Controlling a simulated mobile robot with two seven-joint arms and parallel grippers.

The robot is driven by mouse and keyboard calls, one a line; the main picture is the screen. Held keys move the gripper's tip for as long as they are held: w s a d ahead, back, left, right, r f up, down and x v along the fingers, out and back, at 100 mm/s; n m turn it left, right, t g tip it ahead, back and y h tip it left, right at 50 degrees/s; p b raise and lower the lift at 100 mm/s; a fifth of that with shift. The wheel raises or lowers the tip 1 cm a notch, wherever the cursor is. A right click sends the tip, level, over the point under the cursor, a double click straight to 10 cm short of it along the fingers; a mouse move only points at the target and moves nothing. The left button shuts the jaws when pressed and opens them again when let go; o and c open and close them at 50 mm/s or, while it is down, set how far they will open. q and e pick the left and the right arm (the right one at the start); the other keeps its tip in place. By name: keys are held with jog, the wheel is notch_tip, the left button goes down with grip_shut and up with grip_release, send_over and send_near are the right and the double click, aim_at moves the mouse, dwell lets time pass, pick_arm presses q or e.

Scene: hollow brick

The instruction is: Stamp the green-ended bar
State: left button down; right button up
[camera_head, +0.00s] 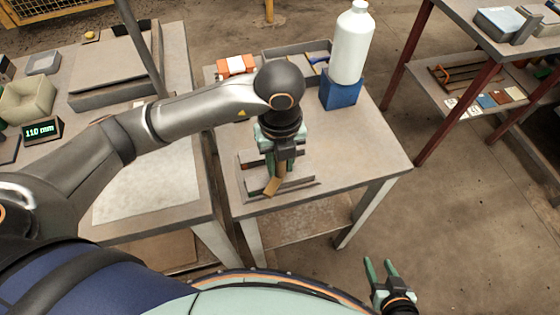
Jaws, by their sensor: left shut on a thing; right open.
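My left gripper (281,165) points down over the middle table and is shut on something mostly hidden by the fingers. A small brown piece (271,187) shows just below the fingertips, tilted; I cannot tell whether it is the held thing or part of it. Under it lie grey bars or a low grey holder (297,183) on the tabletop. My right gripper (380,265) is open and empty, low in front of the table at the lower right.
A white bottle (351,45) stands on a blue block (341,91) at the table's back right. An orange-and-white item (236,66) and a grey tray (288,54) lie at the back. A display reading 110 mm (42,131) stands on the left bench. The table's right side (365,150) is clear.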

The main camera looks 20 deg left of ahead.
dwell(0.4)
pick_arm(q)
jog(key=shift+r+p, duration=2.7)
jog(key=shift+r, duration=0.85)
